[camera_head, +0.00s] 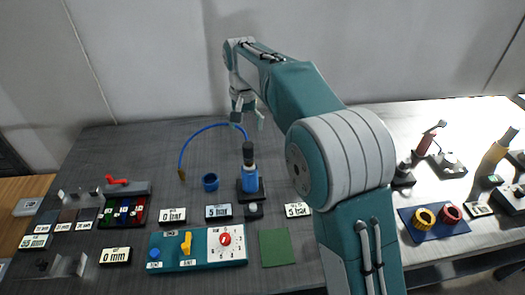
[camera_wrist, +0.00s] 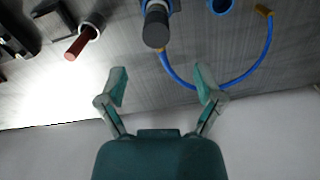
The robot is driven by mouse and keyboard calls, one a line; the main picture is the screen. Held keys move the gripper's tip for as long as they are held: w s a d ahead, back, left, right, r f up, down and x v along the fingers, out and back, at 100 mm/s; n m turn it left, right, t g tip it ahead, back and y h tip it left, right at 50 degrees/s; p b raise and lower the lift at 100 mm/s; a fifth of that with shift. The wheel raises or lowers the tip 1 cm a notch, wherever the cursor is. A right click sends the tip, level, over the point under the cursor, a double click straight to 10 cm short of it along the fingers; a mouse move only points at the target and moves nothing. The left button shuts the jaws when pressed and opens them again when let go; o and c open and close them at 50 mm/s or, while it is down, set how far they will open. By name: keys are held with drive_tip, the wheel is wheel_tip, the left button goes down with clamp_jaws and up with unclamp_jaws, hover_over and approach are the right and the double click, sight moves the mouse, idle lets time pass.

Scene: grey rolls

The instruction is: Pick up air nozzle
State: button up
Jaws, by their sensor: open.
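The likely air nozzle (camera_head: 249,172) is a blue upright body with a black top, standing in a dark base on the table. A thin blue hose (camera_head: 205,129) arcs from near its top to a brass end on the left. In the wrist view, the black top of the nozzle (camera_wrist: 156,26) is at the upper middle, beyond the fingertips. My gripper (camera_head: 248,117) is open and empty, above and slightly behind the nozzle, not touching it. In the wrist view, its two fingers (camera_wrist: 160,83) are spread wide, with the hose (camera_wrist: 185,82) passing behind the right fingertip.
A blue ring or cup (camera_head: 210,182) stands left of the nozzle. A teal panel (camera_head: 200,262) with a yellow switch and red dial lies in front. A green mat (camera_head: 275,247) is beside it. A dark blue tray (camera_head: 434,228) with yellow and red rings is at right. A wall closes the back.

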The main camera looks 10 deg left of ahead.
sight(245, 143)
drive_tip(key=f, duration=0.2)
drive_tip(key=a+f, duration=0.1)
drive_tip(key=f, duration=0.2)
drive_tip(key=shift+s+f, duration=0.1)
drive_tip(key=shift+d+f, duration=0.2)
drive_tip(key=shift+d, duration=0.05)
drive_tip(key=f, duration=0.2)
drive_tip(key=d+f, duration=0.1)
drive_tip(key=f, duration=0.1)
drive_tip(key=shift+s+d+f, duration=0.2)
drive_tip(key=shift+a+f, duration=0.2)
drive_tip(key=shift+f, duration=0.1)
drive_tip(key=shift+a+f, duration=0.1)
drive_tip(key=shift+a, duration=0.2)
drive_tip(key=shift+d, duration=0.35)
clamp_jaws()
